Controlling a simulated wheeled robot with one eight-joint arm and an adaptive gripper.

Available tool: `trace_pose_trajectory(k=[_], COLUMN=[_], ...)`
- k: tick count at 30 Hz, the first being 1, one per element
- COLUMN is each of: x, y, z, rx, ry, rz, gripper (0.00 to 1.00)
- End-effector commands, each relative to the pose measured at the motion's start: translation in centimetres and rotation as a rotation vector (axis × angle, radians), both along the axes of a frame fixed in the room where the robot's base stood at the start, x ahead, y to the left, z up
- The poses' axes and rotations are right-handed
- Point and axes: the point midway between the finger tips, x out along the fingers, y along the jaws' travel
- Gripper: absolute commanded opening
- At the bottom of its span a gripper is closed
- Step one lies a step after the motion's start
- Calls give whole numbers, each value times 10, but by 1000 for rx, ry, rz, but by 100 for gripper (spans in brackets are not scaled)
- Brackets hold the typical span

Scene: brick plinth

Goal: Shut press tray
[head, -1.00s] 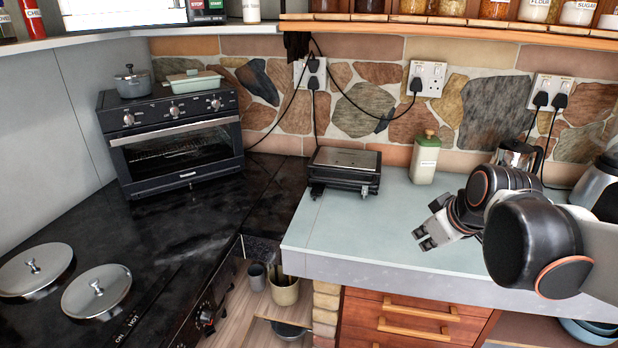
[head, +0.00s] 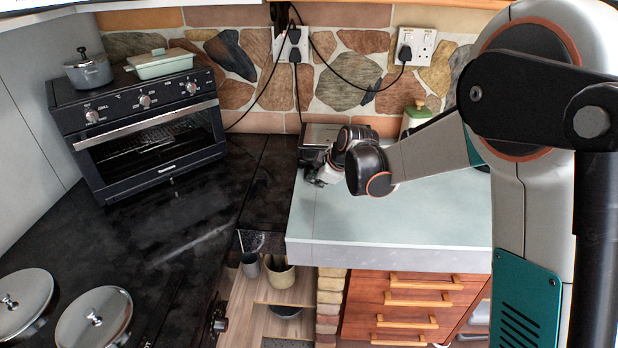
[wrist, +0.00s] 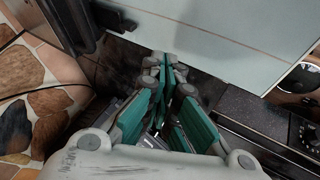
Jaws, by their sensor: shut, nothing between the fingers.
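The press (head: 318,132), a low appliance with a flat metal top and dark body, sits on the pale counter at its left back, by the stone wall. My arm hides its right and lower parts in the head view, so I cannot tell how far its tray sticks out. My gripper (head: 320,181) is just in front of the press, near the counter's left edge. In the wrist view its teal fingers (wrist: 166,62) are together and empty. A dark part that looks like the press (wrist: 85,28) shows at upper left there, apart from the fingertips.
The pale counter (head: 420,210) is clear to the right of my gripper. A black oven (head: 150,130) stands on the dark worktop (head: 190,220) at left. A green-lidded canister (head: 413,117) is partly behind my arm. Black cables (head: 350,85) hang on the wall.

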Motion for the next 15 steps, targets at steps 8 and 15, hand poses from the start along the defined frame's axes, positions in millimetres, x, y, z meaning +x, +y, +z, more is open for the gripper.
trace_pose_trajectory(k=[8, 15], x=[25, 49], y=[19, 32], z=[-44, -75], rx=[0, 0], ry=[1, 0], rz=[0, -2], gripper=[0, 0])
